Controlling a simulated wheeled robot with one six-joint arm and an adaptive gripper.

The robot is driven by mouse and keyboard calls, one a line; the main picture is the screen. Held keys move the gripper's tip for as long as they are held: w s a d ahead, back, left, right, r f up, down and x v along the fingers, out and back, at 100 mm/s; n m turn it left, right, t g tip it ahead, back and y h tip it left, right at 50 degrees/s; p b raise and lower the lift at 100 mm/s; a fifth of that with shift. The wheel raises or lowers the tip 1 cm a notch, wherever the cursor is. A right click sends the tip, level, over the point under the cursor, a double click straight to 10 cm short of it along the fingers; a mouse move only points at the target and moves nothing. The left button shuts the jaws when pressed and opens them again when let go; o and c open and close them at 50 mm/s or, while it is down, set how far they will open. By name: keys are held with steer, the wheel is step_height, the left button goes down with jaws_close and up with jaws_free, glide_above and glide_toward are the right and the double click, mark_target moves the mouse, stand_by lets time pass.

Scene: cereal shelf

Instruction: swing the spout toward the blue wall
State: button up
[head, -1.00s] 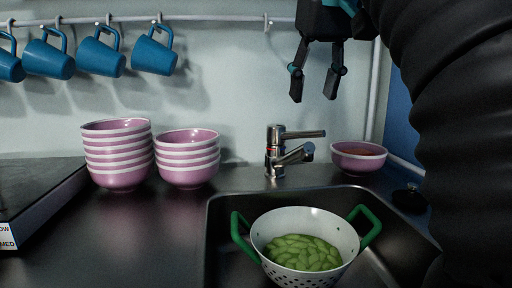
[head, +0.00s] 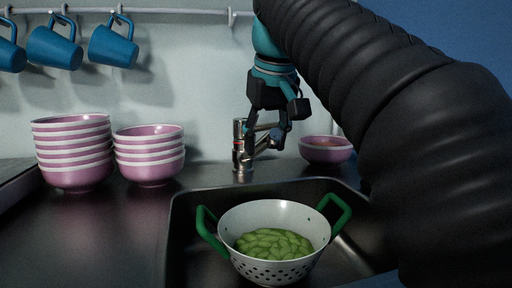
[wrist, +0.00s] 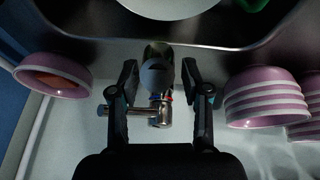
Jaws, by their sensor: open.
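The metal faucet (head: 240,148) stands on the counter behind the sink. Its spout (head: 263,145) points forward and a little right, over the sink side. In the wrist view the spout's rounded end (wrist: 155,77) lies between my two fingers, with a gap on each side. My gripper (head: 268,140) is open and lowered around the spout; it also shows in the wrist view (wrist: 159,72). The lever (wrist: 120,110) extends toward the blue wall's side. The blue wall (head: 455,45) is at the right, partly hidden by my arm. Finger contact with the spout cannot be told.
A pink bowl (head: 325,149) stands right of the faucet. Two stacks of pink bowls (head: 75,150) stand at left. A white colander (head: 270,215) with green pods sits in the sink (head: 185,230). Blue mugs (head: 112,45) hang from the rail.

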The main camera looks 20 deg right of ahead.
steer(key=shift+w+f, duration=0.1)
steer(key=shift+f, duration=0.15)
